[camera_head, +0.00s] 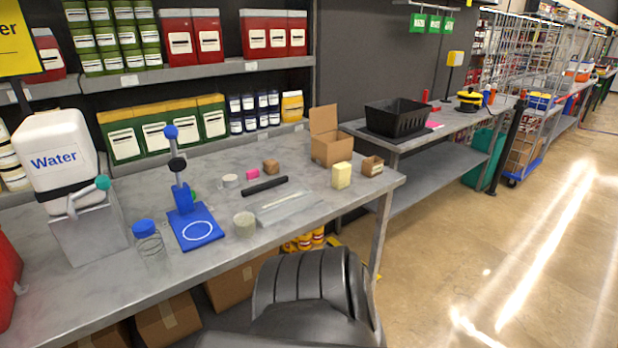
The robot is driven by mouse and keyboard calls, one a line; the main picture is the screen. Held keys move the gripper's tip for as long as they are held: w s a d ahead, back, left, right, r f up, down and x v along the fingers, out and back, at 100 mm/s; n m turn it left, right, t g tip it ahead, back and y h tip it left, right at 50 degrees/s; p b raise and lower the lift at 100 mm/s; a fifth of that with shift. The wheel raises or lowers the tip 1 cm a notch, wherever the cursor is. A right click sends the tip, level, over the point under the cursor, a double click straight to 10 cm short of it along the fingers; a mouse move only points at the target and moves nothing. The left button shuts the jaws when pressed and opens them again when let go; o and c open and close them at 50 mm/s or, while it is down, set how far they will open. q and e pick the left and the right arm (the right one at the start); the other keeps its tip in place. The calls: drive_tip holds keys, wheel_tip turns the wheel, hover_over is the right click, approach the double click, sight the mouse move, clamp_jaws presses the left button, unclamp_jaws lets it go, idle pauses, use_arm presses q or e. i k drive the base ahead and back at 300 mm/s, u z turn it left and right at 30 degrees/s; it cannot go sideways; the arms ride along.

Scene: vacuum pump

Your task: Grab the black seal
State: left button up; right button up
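A blue stand (196,226) with a white ring on its base is on the grey workbench (330,205). A round black piece (177,164) sits partway up its post, below a blue ball-shaped top (171,132). A black bar (264,185) lies flat on the bench to the right of the stand. Which black piece is the seal, I cannot tell for sure.
A clear jar with a blue lid (144,229) stands left of the blue stand. A white water container (55,150) is further left. A small round tub (245,224), a clear flat case (287,205), a yellow block (341,175) and a cardboard box (331,147) are to the right.

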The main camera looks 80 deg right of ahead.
sight(264, 187)
drive_tip(key=z, duration=4.85)
drive_tip(key=i, duration=1.9)
drive_tip(key=u, duration=3.15)
